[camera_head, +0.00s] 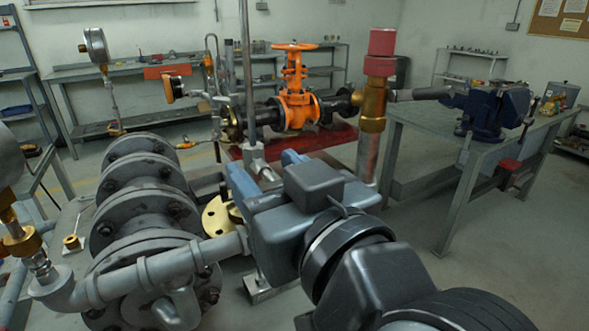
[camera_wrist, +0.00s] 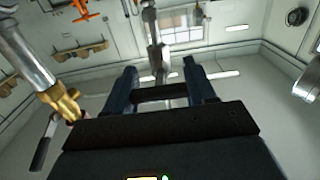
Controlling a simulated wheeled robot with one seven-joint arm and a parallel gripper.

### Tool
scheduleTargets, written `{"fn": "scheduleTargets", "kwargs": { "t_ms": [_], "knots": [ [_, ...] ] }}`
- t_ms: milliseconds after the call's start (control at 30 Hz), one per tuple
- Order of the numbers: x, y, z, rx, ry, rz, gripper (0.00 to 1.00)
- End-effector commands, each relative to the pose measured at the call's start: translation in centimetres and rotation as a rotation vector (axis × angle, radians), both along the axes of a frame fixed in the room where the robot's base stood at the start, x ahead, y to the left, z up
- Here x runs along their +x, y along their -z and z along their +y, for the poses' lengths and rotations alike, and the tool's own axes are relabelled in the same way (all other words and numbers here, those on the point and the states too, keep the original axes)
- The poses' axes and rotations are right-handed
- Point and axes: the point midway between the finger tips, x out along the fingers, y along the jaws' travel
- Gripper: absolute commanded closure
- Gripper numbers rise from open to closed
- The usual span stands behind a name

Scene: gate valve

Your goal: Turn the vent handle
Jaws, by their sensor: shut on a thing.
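My gripper (camera_head: 262,170) reaches away from me in the middle of the head view, with its two blue fingers around a grey metal piece (camera_head: 259,164), which I take to be the vent handle. In the wrist view, my gripper's fingers (camera_wrist: 161,85) stand on either side of the same grey piece (camera_wrist: 158,62). The fingers and gripper body hide part of it, so its full shape and the exact contact cannot be told. A thin grey upright pole (camera_head: 247,80) rises just behind it.
Grey flanged pipework (camera_head: 140,205) stands close on the left. A brass valve with a red cap (camera_head: 378,85) rises close on the right. An orange gate valve (camera_head: 296,95) stands behind. A workbench (camera_head: 455,150) with a blue vise (camera_head: 492,105) is at right, with open floor in front.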

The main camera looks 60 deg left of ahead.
Motion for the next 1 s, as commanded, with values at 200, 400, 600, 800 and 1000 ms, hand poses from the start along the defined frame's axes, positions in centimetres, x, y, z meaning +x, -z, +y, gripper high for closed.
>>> {"fn": "scheduleTargets", "kwargs": {
  "t_ms": [200,400,600,800,1000],
  "knots": [
    [0.03,-0.18,-0.03,0.004,0.001,-0.003,0.75],
    [0.01,-0.12,-0.03,0.003,0.001,-0.035,0.75],
    [0.0,0.01,-0.04,-0.003,0.002,-0.137,0.75],
    [-0.04,0.1,-0.07,-0.015,0.002,-0.305,0.75],
    [-0.15,0.15,-0.06,-0.033,0.003,-0.496,0.75]
  ]
}}
